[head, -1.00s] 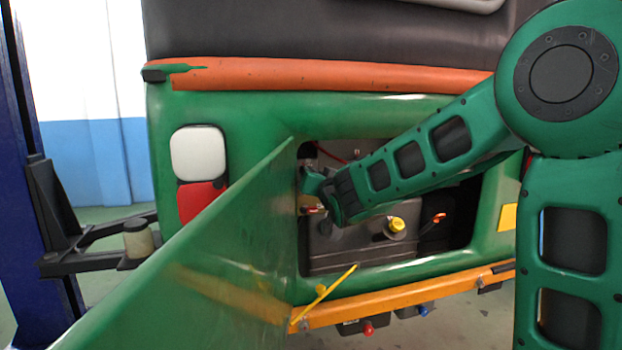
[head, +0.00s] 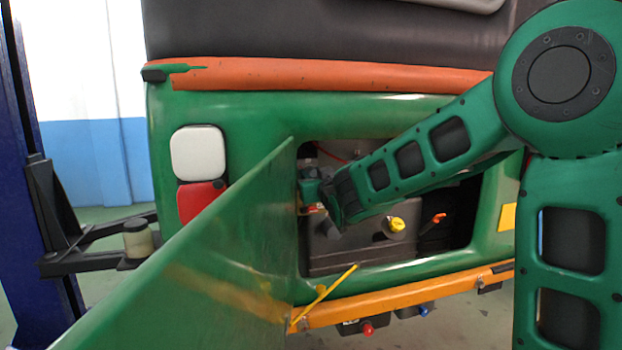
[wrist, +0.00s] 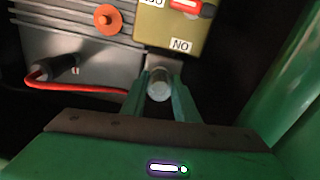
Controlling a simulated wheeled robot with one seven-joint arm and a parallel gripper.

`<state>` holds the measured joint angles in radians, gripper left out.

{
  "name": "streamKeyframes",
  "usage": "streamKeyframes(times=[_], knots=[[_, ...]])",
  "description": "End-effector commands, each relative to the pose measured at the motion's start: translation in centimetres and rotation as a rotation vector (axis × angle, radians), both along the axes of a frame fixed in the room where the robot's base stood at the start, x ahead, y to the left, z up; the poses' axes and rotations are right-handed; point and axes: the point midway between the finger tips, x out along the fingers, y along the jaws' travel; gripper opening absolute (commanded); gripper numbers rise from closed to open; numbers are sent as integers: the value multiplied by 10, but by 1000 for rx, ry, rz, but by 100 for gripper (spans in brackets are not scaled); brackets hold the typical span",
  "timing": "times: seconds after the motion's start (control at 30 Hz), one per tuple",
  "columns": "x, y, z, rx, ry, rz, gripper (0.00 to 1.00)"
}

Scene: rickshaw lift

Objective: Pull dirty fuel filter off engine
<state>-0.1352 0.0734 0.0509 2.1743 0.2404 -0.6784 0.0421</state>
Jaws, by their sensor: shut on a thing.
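The fuel filter (wrist: 159,85) shows in the wrist view as a small, pale grey cylinder, seen end-on. My gripper (wrist: 158,96) is shut on it, with one green finger on each side. The filter sits just below the olive box in that view; I cannot tell whether it is still joined to anything. In the head view my gripper (head: 311,188) reaches into the left side of the open engine bay. The filter cannot be made out there. The engine (wrist: 85,45) is grey and ribbed, with an orange cap; its dark casing also shows in the head view (head: 350,255).
An olive box (wrist: 172,30) with a red switch and a "NO" label is close above the fingers. A red cable (wrist: 50,82) runs at left. The open green door (head: 220,235) stands close left of my gripper. A yellow cap (head: 396,225) is lower right.

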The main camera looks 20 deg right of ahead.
Motion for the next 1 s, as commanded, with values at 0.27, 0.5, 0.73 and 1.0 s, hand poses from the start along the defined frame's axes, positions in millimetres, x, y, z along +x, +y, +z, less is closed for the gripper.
streamKeyframes(times=[0.27, 0.5, 0.73, 1.0], knots=[[-1, 0, 0, 7, 0, -1, 8], [-3, 0, 0, 7, 0, 0, 8], [-12, 0, 1, 8, -1, 1, 8], [-23, 0, 0, 8, -1, 0, 8]])
